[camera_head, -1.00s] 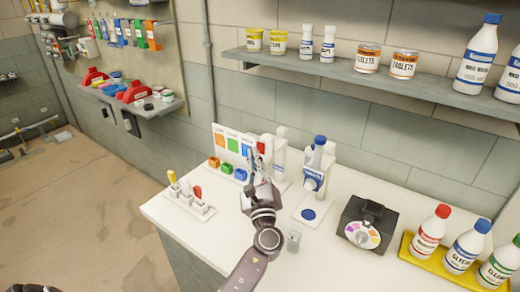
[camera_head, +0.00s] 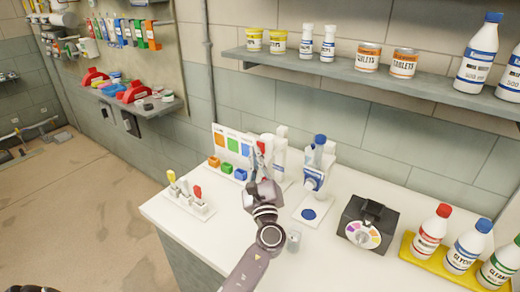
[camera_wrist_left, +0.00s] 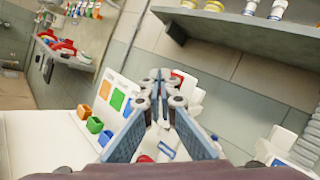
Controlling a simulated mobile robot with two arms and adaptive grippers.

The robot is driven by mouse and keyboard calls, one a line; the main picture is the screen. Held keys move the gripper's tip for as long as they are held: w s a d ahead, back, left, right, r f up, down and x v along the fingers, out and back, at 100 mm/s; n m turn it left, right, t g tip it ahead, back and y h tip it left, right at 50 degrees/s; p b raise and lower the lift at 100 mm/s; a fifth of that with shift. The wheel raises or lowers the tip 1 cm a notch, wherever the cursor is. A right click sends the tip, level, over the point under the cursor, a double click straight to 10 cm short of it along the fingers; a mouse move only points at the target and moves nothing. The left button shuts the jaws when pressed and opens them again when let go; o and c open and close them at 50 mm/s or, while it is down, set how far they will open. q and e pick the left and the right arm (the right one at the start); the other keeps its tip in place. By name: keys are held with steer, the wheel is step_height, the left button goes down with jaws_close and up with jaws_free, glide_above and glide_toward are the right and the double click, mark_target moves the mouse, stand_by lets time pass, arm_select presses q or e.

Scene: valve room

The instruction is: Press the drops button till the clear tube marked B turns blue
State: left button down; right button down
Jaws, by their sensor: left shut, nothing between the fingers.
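My left gripper (camera_head: 258,163) is shut and empty above the white counter. It points toward the chart and the white bottles at the wall. Its closed fingers also fill the middle of the left wrist view (camera_wrist_left: 160,80). A white dispenser with a blue cap (camera_head: 315,178) stands right of the gripper, with a round blue pad (camera_head: 308,214) at its foot. A small clear vessel (camera_head: 293,241) stands on the counter just right of my left wrist. I cannot read a B on it or tell which part is the drops button. My right gripper is not in view.
A colour chart (camera_head: 233,142) stands behind orange, green and blue blocks (camera_head: 226,167). A rack with coloured handles (camera_head: 190,203) is at the left edge. A black device with a colour dial (camera_head: 367,224) and bottles in a yellow tray (camera_head: 407,250) stand right. A shelf (camera_head: 350,75) overhangs the back.

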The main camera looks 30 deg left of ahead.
arm_select(q)
steer(key=shift+w+b, duration=0.3)
steer(key=shift+w, duration=0.2)
stand_by(0.6)
steer(key=shift+s, duration=1)
steer(key=shift+p, duration=0.3)
steer(key=s, duration=0.3)
steer(key=s+p, duration=0.1)
steer(key=s, duration=0.1)
steer(key=shift+a, duration=0.25)
steer(key=shift+f, duration=0.1)
stand_by(0.3)
